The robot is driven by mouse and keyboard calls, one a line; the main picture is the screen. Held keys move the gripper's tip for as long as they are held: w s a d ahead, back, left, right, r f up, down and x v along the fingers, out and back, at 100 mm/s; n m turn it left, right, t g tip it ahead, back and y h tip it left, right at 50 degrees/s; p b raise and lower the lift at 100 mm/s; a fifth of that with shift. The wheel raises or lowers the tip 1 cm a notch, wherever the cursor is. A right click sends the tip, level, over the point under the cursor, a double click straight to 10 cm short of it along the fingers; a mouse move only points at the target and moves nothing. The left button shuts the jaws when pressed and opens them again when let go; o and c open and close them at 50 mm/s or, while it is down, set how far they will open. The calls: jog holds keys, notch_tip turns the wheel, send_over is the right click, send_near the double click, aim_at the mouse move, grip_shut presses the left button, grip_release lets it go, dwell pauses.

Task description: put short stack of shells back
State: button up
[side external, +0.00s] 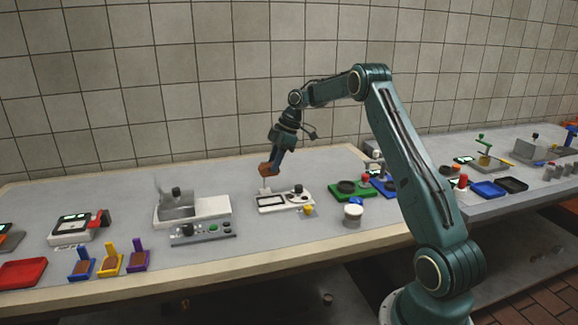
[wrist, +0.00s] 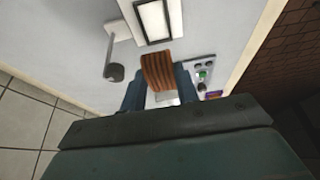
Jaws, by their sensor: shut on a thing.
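My gripper (side external: 267,170) is shut on a brown stack of shells (side external: 264,169), held in the air above a white device with a small display (side external: 271,201). In the wrist view the stack (wrist: 162,70) shows as brown curved layers between the two blue-grey fingers (wrist: 161,88). Three holders stand at the front left of the bench: a blue one (side external: 76,275), a yellow one (side external: 103,270) and a purple one (side external: 138,268). Brown contents show in them, too small to tell how many shells each has.
A grey control box with knobs (side external: 201,233) and a white basin unit (side external: 207,208) stand left of the gripper. A red tray (side external: 22,273) lies at the far left. A white pot (side external: 353,214) and green base (side external: 345,189) stand to the right.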

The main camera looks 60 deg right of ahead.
jog(key=shift+a+r, duration=0.1)
jog(key=shift+s+a+r, duration=0.25)
jog(key=shift+a+r, duration=0.1)
jog(key=shift+r, duration=0.05)
jog(key=s+a+r, duration=0.8)
jog(key=s+a, duration=0.2)
jog(key=a, duration=0.3)
jog(key=shift+s, duration=0.25)
notch_tip(320, 180, down, 20)
jog(key=shift+d+r, duration=0.1)
dwell(0.6)
